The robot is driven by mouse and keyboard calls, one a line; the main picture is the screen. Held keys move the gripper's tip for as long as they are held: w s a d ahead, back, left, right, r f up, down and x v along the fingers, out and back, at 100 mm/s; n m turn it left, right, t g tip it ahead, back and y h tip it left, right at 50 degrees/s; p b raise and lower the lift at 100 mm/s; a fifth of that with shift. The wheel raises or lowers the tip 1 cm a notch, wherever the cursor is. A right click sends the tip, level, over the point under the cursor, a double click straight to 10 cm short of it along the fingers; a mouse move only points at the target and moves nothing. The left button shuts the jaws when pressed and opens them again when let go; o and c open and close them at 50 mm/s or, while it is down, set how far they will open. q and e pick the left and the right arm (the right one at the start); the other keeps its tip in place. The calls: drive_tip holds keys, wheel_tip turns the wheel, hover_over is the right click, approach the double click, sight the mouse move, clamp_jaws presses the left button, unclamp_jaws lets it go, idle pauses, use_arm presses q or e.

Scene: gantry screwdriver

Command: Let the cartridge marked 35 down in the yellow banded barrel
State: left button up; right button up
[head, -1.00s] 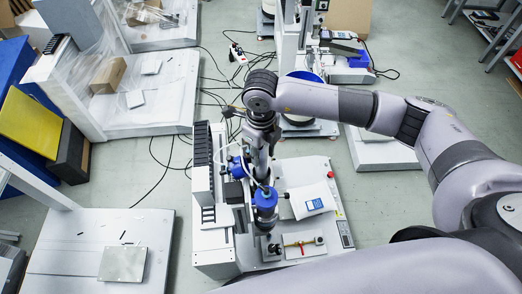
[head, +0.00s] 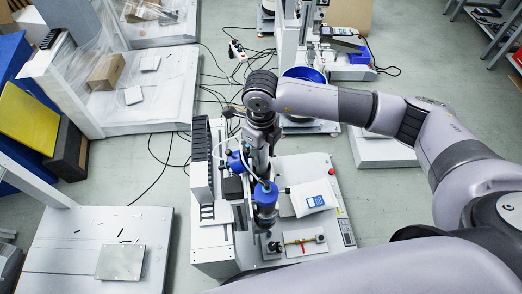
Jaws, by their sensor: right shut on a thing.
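My right arm comes in from the right and reaches down over the white gantry machine (head: 213,258). My right gripper (head: 265,210) is low over the machine, close to a blue cylindrical part (head: 266,188). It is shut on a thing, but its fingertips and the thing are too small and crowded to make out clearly. I cannot read a mark 35 on anything. I cannot pick out a barrel with a yellow band. My left gripper is not in view.
A dark rack (head: 201,150) rises on the machine's left side. A white sheet with a blue label (head: 308,198) lies to the right of the gripper. A yellowish bar with red (head: 300,242) lies at the machine's front. Cables (head: 160,165) cross the floor at left.

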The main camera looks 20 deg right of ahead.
sight(261, 160)
drive_tip(key=shift+f+b, duration=0.7)
drive_tip(key=shift+f, duration=0.2)
drive_tip(key=shift+f+b, duration=1.05)
drive_tip(key=shift+f, duration=0.15)
drive_tip(key=o, duration=1.3)
wheel_tip(261, 160, up, 8)
drive_tip(key=shift+r, duration=0.1)
